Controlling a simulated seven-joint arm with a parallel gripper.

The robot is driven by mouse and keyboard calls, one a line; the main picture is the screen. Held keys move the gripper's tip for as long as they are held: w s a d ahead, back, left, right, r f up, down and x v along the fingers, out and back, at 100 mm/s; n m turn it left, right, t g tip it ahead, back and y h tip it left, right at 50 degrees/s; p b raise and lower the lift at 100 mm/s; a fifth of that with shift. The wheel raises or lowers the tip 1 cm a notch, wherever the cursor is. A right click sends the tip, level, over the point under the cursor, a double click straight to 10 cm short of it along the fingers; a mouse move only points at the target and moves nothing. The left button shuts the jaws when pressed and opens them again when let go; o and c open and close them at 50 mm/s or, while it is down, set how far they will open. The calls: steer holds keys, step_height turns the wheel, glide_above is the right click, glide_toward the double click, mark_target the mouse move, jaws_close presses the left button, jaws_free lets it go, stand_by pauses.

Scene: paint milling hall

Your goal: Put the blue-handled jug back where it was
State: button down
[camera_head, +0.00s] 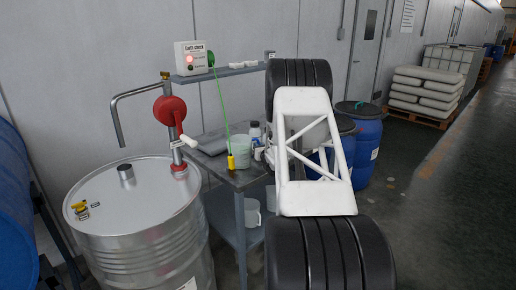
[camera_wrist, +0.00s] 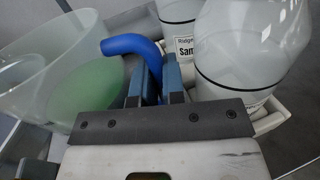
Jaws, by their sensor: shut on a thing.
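In the wrist view, my gripper (camera_wrist: 158,62) is shut on a curved blue handle (camera_wrist: 125,45). A clear, wide-mouthed jug (camera_wrist: 25,75) with pale green in its bottom is just left of the handle. The join between handle and jug is not clearly seen. In the head view, a pale translucent vessel (camera_head: 241,146) stands on the grey table (camera_head: 218,172); I cannot tell for sure that it is the same jug. My arm hides the right part of the table and my gripper in that view. The jug's base is not clearly seen.
Two white labelled bottles (camera_wrist: 236,45) stand close right of my gripper, in a pale tray (camera_wrist: 270,122). A yellow clamp (camera_head: 231,162) on a green cable is at the table's front edge. A steel drum (camera_head: 140,200) with a red pump (camera_head: 170,110) stands left.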

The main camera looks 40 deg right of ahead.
steer(key=c, duration=1.2)
jaws_free()
steer(key=shift+f, duration=0.1)
steer(key=shift+v, duration=0.8)
steer(key=v, duration=1)
steer(key=shift+s, duration=0.2)
steer(key=shift+a, duration=0.1)
